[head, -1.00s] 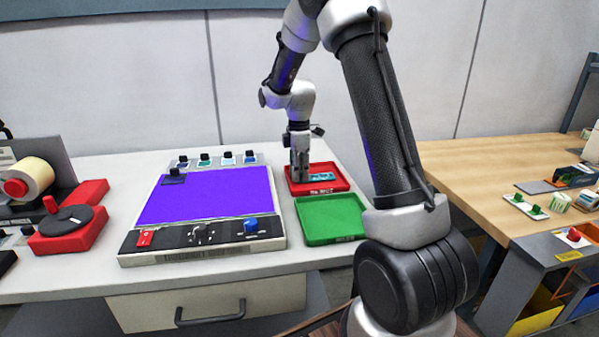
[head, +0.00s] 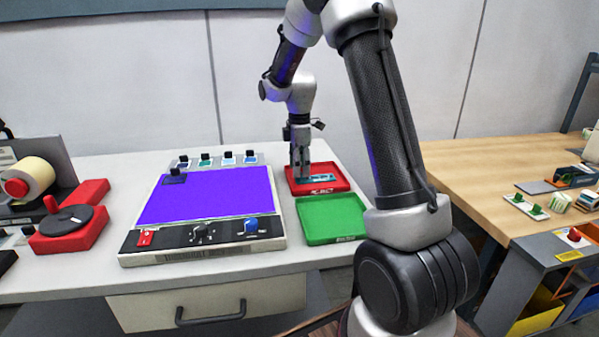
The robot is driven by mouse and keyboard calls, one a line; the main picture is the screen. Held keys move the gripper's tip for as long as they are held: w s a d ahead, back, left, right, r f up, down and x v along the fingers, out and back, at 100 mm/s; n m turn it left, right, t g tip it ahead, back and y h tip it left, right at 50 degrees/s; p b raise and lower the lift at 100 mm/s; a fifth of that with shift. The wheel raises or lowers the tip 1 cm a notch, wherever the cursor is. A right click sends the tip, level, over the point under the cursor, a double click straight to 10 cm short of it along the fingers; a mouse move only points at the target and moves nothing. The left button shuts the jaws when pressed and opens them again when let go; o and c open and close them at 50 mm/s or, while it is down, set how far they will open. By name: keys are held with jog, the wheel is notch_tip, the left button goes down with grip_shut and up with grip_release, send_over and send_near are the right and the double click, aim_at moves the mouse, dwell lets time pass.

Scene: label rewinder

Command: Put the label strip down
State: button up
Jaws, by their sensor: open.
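The label strip (head: 320,178), a small teal-blue piece, lies in the red tray (head: 341,186) at the back right of the white bench. My gripper (head: 301,179) points down into the tray at the strip's left end. Its jaws are open, and the fingers hide part of the strip's left side. I cannot tell whether a finger touches the strip.
A green tray (head: 331,219) sits empty in front of the red tray. Left of both is a light box (head: 208,195) with a glowing purple panel. Several knobbed label pieces (head: 205,160) stand along its back edge. A red rewinder (head: 67,226) is at far left.

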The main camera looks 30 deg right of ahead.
notch_tip(320, 180, up, 10)
jog(key=f, duration=0.1)
jog(key=s+a+r+m+t, duration=0.1)
jog(key=s+r+m, duration=0.3)
jog(key=s+r, duration=0.5)
jog(key=s+a+f+m+t, duration=0.1)
jog(key=s+m, duration=1)
jog(key=s, duration=1.2)
jog(key=shift+s+a+f+t, duration=0.15)
jog(key=shift+f+t, duration=0.45)
jog(key=shift+t, duration=0.6)
